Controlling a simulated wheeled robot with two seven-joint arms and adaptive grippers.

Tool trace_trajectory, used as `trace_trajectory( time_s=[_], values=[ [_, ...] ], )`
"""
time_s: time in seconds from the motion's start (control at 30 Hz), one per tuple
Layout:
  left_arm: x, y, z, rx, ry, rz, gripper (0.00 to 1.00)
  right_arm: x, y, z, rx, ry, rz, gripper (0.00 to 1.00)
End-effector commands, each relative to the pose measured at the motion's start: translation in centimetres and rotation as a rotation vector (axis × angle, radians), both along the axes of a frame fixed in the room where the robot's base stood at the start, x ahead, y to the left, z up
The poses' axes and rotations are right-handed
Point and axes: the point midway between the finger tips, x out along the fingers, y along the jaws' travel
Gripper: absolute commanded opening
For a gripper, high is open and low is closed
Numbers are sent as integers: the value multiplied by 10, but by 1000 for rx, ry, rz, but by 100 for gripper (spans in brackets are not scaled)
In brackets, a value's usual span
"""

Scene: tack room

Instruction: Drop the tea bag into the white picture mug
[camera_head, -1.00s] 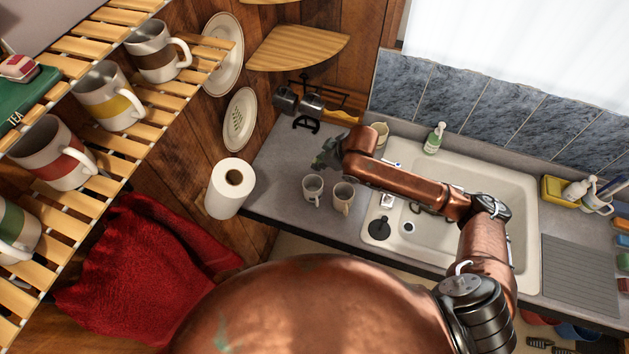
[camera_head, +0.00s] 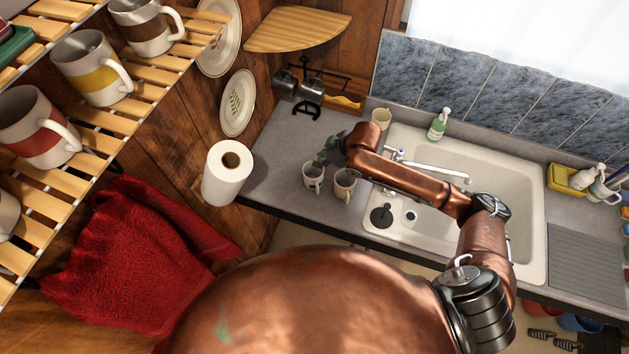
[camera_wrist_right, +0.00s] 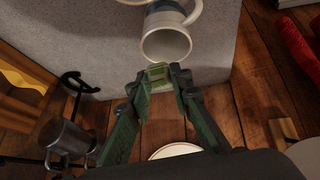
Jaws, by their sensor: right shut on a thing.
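My right gripper (camera_head: 324,158) is over the counter, just above and behind a white mug (camera_head: 313,176); it also shows in the right wrist view (camera_wrist_right: 158,76). There its fingertips are shut on a small green thing, which looks like the tea bag (camera_wrist_right: 157,70). The white mug (camera_wrist_right: 166,43) stands just beyond the fingertips, its open mouth facing the camera. The tea bag is apart from the mug's rim as far as I can see. The mug's picture cannot be made out. My left gripper is not in view.
A beige mug (camera_head: 345,186) stands close to the right of the white mug. Another cup (camera_head: 381,118) is behind my arm. The sink (camera_head: 510,165) lies right, a paper roll (camera_head: 228,172) left. A mug rack (camera_head: 310,90) stands at the back.

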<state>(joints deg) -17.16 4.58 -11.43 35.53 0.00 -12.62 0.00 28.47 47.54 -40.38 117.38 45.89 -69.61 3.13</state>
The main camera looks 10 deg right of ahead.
Motion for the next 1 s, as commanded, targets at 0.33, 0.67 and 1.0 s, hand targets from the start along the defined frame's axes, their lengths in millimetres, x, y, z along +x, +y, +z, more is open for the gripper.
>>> trace_trajectory(
  time_s=[0.33, 0.67, 1.0],
  values=[
    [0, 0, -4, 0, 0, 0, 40, 0, 0, -2, 0, -1, -1, 20],
    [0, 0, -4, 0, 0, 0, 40, 0, 0, -2, -1, -1, 0, 40],
    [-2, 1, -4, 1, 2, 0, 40, -3, -3, 4, -2, -2, -1, 40]
  ],
)
